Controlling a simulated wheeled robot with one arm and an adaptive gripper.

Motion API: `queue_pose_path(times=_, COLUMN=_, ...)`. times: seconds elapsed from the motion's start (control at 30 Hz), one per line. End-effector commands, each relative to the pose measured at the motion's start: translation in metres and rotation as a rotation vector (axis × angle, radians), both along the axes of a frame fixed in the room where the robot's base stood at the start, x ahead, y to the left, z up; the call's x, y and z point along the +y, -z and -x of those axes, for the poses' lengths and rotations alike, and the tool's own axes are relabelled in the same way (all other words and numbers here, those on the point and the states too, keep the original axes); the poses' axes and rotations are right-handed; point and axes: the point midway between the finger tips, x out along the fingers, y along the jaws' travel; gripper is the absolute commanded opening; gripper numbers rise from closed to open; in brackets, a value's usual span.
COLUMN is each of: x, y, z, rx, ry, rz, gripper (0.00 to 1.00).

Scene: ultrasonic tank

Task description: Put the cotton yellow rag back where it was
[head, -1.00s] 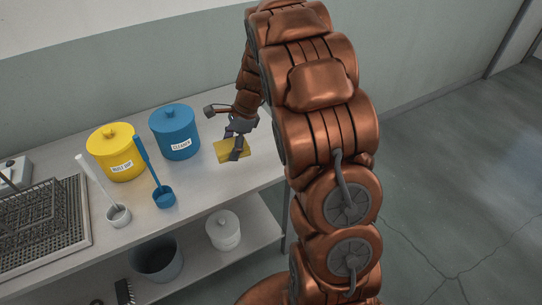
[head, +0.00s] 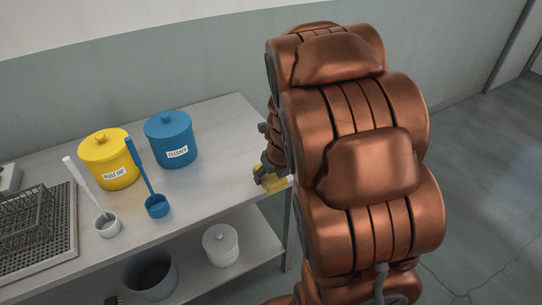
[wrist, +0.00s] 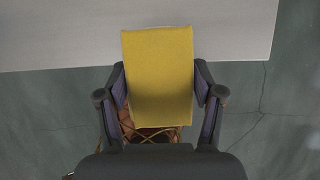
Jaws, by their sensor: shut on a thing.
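The yellow rag (wrist: 158,75) is a flat rectangle held between the two fingers of my gripper (wrist: 160,100) in the wrist view. Its far end overlaps the pale table edge and its near part is over the dark floor. In the head view the rag (head: 274,184) shows at the right front corner of the table (head: 225,140), partly hidden by my gripper (head: 268,172) and arm. I cannot tell whether the rag touches the table.
A perforated tray (head: 40,235) lies left. A white jar (head: 220,245) and grey bucket (head: 150,275) are below.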

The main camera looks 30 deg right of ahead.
Motion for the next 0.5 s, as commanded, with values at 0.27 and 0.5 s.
queue_pose_path(times=0.27, x=-0.023, y=0.003, z=-0.033, rx=0.001, ry=-0.003, rz=-0.001, gripper=0.34)
queue_pose_path(times=0.5, x=-0.043, y=0.005, z=-0.061, rx=0.001, ry=-0.004, rz=-0.001, gripper=0.34)
